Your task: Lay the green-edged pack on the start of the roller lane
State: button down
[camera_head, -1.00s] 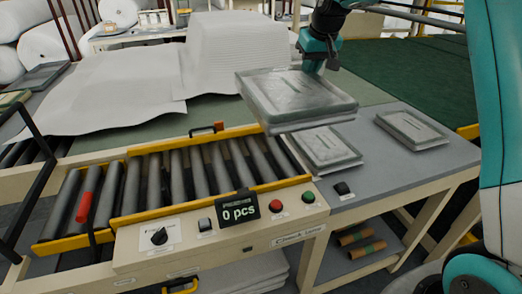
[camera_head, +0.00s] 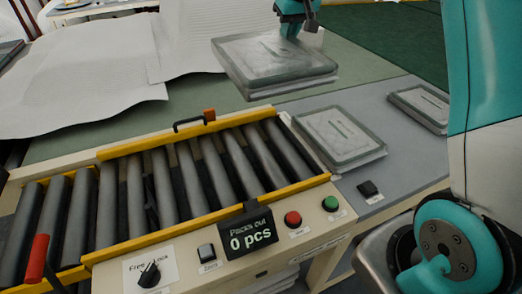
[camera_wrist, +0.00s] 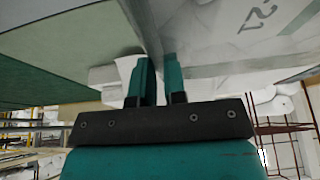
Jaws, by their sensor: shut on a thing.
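My gripper (camera_head: 290,30) is shut on a flat, film-wrapped pack (camera_head: 275,65) with a dark grey-green rim. It holds the pack nearly level in the air, behind the right end of the roller lane (camera_head: 150,190) in the head view. In the wrist view my gripper's fingers (camera_wrist: 160,80) are close together at the edge of the held pack (camera_wrist: 225,35), which fills the upper right. The lane is a row of grey rollers between yellow rails, with no pack on it. Its right end lies beside the grey table.
Two similar packs, a nearer one (camera_head: 340,137) and a farther one (camera_head: 422,105), lie on the grey table (camera_head: 385,155). The counter (camera_head: 250,238) reads 0 pcs. White wadding sheets (camera_head: 80,90) lie behind the lane.

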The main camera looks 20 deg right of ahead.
jog(key=f+b, duration=0.1)
jog(key=f, duration=0.1)
jog(key=f+b, duration=0.4)
jog(key=shift+w+f, duration=0.1)
jog(key=shift+w, duration=0.2)
notch_tip(320, 180, down, 19)
jog(key=p, duration=0.4)
jog(key=shift+f, duration=0.3)
jog(key=shift+f+b, duration=0.3)
jog(key=shift+f, duration=0.35)
jog(key=c, duration=1.2)
grip_release()
jog(key=shift+o, duration=0.2)
